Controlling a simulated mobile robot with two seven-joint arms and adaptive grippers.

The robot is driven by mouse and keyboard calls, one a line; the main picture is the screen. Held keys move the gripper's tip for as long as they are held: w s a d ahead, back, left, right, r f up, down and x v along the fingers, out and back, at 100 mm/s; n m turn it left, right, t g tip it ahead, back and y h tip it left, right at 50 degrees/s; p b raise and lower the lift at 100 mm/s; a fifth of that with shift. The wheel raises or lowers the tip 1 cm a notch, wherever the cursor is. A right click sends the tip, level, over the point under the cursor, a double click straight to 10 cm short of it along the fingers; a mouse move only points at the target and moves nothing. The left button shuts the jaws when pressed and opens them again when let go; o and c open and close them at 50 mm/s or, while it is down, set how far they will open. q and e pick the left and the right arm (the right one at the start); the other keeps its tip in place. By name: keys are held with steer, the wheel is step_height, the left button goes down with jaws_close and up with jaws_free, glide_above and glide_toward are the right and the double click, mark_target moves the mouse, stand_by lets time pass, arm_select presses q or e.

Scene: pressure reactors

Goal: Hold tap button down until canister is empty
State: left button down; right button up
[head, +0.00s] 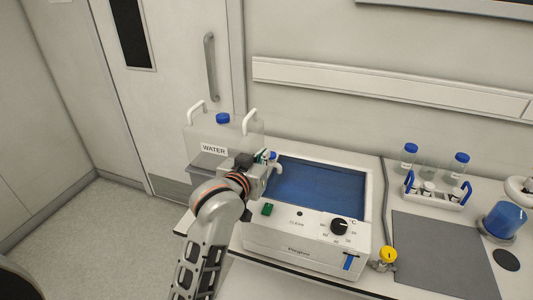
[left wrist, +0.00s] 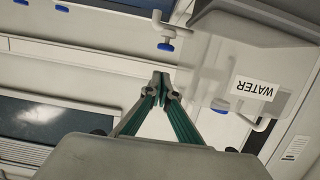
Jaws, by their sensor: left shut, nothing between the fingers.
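A translucent canister labelled WATER (head: 237,133) with a blue cap and two white handles stands at the left end of the bench. It also shows upside down in the left wrist view (left wrist: 283,98). A white tap with a blue button (left wrist: 165,46) shows there, apart from the fingertips. In the head view, a small blue part beside the canister is probably this tap, partly hidden. My left gripper (head: 271,167) is by the canister's right side; its green fingers (left wrist: 161,80) are together and empty. The water level cannot be told. My right gripper is out of view.
A white water bath (head: 300,238) with blue liquid and a dial stands right of my gripper. A door (head: 160,90) is behind.

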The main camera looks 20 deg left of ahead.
arm_select(q)
steer(key=shift+v, duration=2.35)
steer(key=s+a+f+m+g+y, duration=0.35)
steer(key=s+a+f, duration=0.45)
steer(key=s+f, duration=0.35)
steer(key=s+a+f+m+g+y, duration=0.25)
steer(key=s+a+f+g, duration=0.25)
steer(key=s+a+f, duration=0.65)
steer(key=d+f+n+t+h, duration=0.2)
steer(key=d+f+h, duration=0.5)
steer(key=d+f, duration=0.8)
steer(key=shift+s+d+f+t, duration=0.2)
steer(key=shift+s+d+t, duration=0.25)
steer(key=shift+d+t, duration=0.45)
